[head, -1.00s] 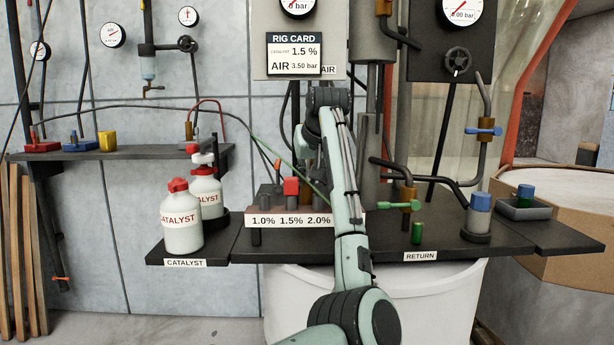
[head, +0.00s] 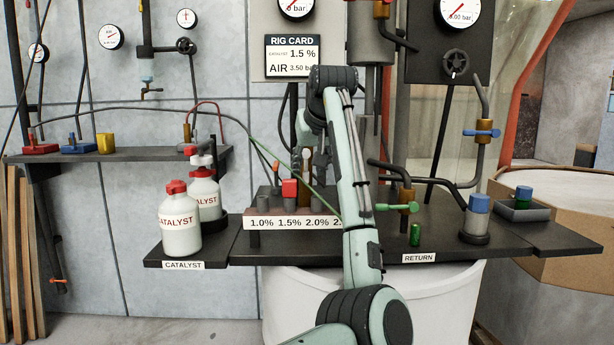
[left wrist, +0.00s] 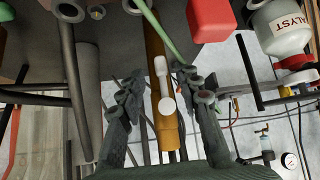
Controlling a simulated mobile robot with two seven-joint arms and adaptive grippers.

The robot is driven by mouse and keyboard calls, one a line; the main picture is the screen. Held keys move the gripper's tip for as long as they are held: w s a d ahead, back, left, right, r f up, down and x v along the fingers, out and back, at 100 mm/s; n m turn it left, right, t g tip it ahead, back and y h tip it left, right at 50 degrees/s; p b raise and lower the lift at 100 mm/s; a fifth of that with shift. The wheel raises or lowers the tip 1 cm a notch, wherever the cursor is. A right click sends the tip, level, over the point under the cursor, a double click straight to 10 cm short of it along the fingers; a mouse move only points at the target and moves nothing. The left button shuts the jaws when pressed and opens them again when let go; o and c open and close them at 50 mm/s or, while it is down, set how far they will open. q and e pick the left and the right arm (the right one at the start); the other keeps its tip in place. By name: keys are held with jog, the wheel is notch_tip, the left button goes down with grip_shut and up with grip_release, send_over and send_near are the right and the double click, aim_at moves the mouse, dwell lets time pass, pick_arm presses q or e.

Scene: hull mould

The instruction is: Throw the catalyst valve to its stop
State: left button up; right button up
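A brass valve body (left wrist: 154,45) with a pale lever (left wrist: 163,80) shows in the left wrist view; I take it for the catalyst valve. In the head view its brass (head: 307,164) is mostly hidden behind my left arm and fingers. My left gripper (left wrist: 160,88) is open. Its two dark fingers stand apart on either side of the brass body and the lever. I see no clear contact between the fingers and the lever. In the head view the left gripper (head: 309,160) is small and partly covered by my forearm. My right gripper is not in view.
A percent scale (head: 290,223) and a red block (head: 290,188) stand close by. A green hose (head: 268,152) passes beside the gripper. A green-handled valve (head: 403,208) is to the right. Catalyst bottles (head: 180,222) stand left. A rig card (head: 292,58) hangs above.

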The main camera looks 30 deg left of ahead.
pick_arm(q)
jog(key=v, duration=0.7)
jog(key=shift+s, duration=0.1)
dwell(0.5)
